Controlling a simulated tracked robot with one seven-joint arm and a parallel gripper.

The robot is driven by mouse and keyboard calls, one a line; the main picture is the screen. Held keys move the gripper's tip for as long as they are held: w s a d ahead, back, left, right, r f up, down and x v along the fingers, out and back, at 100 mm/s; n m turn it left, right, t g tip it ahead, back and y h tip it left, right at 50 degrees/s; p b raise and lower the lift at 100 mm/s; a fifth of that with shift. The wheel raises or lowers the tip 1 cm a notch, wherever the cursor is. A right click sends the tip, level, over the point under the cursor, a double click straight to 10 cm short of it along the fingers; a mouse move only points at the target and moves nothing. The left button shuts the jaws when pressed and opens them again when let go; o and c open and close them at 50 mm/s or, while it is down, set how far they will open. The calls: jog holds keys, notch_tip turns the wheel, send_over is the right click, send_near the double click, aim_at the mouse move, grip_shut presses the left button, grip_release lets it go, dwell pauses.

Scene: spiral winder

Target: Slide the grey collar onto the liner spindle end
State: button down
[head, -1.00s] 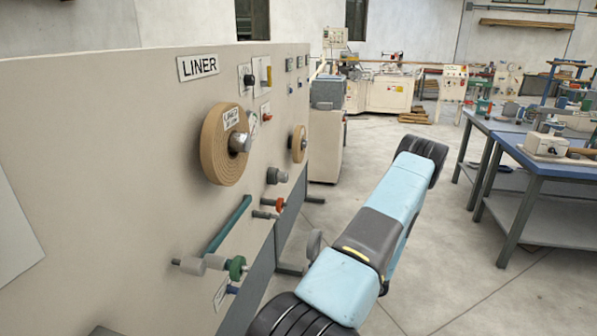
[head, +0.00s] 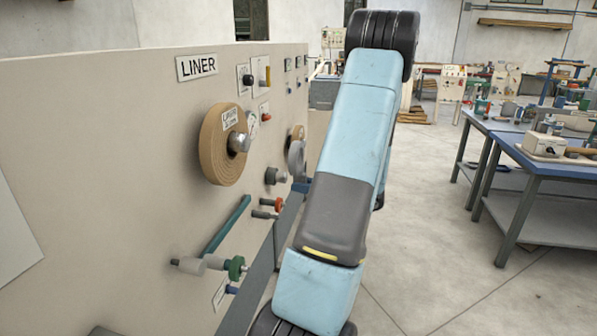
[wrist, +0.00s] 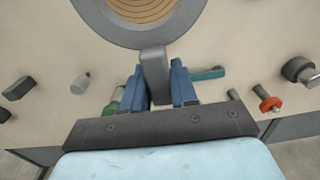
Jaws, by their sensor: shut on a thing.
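The liner spindle end (head: 239,142) is a grey metal stub in the middle of the brown liner roll (head: 213,158), on the panel under the LINER sign. The grey collar (head: 296,157) is a ring held upright in front of the panel, to the right of the roll in the head view and apart from the spindle. In the wrist view the collar (wrist: 160,38) fills the top, with brown windings through its opening; the spindle end is not visible there. My gripper (wrist: 157,75) is shut on the collar's grey tab with blue fingers. In the head view my gripper (head: 301,187) is partly hidden.
A dark round knob (head: 276,176), an orange knob (head: 278,205) and a green handle (head: 236,268) stick out below and right of the roll. A second roll (head: 298,132) is partly behind the collar. Blue workbenches (head: 545,165) stand at right, with open floor between.

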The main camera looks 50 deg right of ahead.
jog(key=r, duration=0.1)
jog(key=a+r, duration=0.1)
jog(key=r, duration=0.1)
jog(key=a+r, duration=0.1)
jog(key=r, duration=0.1)
jog(key=shift+w+a+r, duration=0.15)
jog(key=shift+w+a, duration=0.1)
send_near(235, 169)
jog(key=shift+d+x, duration=0.2)
jog(key=shift+x, duration=3)
jog(key=shift+w+a, duration=0.25)
jog(key=shift+w, duration=0.2)
jog(key=c, duration=0.8)
grip_release()
jog(key=shift+a, duration=0.1)
jog(key=shift+c, duration=0.3)
